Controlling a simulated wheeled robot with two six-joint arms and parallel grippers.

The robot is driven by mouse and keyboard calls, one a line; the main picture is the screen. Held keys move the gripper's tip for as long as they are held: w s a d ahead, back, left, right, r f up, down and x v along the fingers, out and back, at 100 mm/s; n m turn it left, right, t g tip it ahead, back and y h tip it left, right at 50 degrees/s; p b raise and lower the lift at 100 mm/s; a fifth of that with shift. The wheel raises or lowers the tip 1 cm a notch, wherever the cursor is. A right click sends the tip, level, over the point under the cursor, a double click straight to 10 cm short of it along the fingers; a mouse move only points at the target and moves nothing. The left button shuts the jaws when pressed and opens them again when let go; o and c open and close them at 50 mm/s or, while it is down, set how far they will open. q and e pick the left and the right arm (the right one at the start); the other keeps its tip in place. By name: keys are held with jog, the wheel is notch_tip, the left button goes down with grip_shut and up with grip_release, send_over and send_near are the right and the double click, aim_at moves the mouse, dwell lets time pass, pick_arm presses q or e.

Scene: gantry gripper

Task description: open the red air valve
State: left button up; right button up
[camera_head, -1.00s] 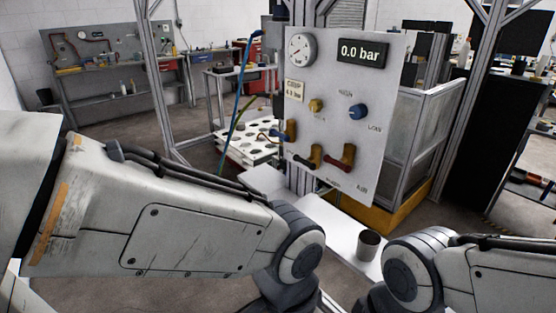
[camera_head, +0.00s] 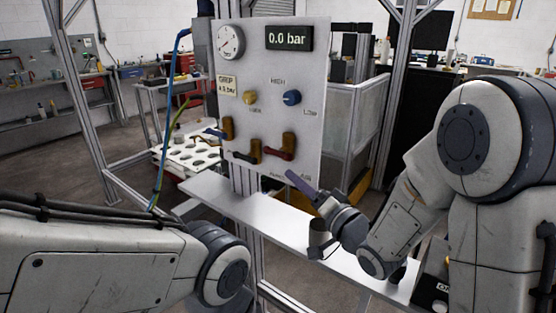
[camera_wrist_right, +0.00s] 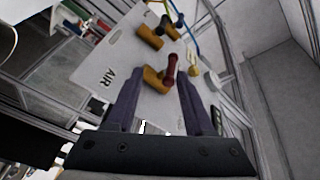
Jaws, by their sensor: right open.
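The red air valve (camera_head: 278,153) is low on the right of the grey upright panel (camera_head: 262,60), with a red lever on a brass body. Its lever lies sideways, pointing left in the head view. My right gripper (camera_head: 300,182) is in front of and just below the panel's lower right part. In the right wrist view, the open fingers (camera_wrist_right: 158,84) point at the panel, with the red lever (camera_wrist_right: 171,66) ahead near the fingertips and the "AIR" label to the left. I cannot tell any contact. My left arm shows at lower left; its gripper is out of view.
A second brass valve with a dark lever (camera_head: 242,156) is left of the red one, and a blue-handled one (camera_head: 217,132) is above it. The display (camera_head: 289,38) reads 0.0 bar. A dark cup (camera_head: 318,243) stands on the pale shelf (camera_head: 255,212), close to my right wrist.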

aim_at(278, 153)
jog(key=shift+m+t+y, duration=0.4)
jog(key=shift+t+y, duration=0.1)
jog(key=shift+y, duration=0.3)
jog(key=x, duration=0.3)
jog(key=r+p+x, duration=0.1)
jog(key=x, duration=0.2)
jog(key=p+x, duration=0.1)
jog(key=x, duration=0.3)
jog(key=shift+d+r, duration=0.15)
jog(key=shift+d, duration=0.2)
jog(key=shift+c, duration=0.3)
jog(key=shift+r, duration=0.1)
grip_shut()
